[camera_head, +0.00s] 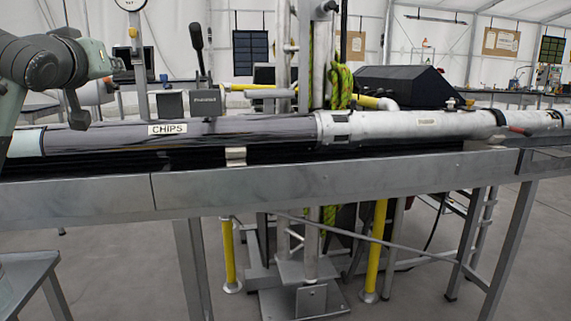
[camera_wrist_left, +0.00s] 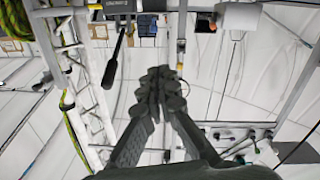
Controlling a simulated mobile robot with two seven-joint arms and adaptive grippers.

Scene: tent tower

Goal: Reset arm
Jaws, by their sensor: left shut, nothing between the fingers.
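My left gripper (camera_head: 78,120) hangs at the upper left of the head view, its dark fingers pointing down in front of or just above the long grey tube (camera_head: 240,131); I cannot tell whether they touch it. In the left wrist view its two dark fingers (camera_wrist_left: 160,78) meet at the tips, shut with nothing between them. My right gripper is in neither view.
A long metal table (camera_head: 330,180) bears the tube labelled CHIPS and its white section (camera_head: 400,125). A black handle (camera_head: 196,38) and a yellow-green rope (camera_head: 341,88) stand behind it. A grey bench (camera_head: 25,275) is at lower left. Open floor lies in front.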

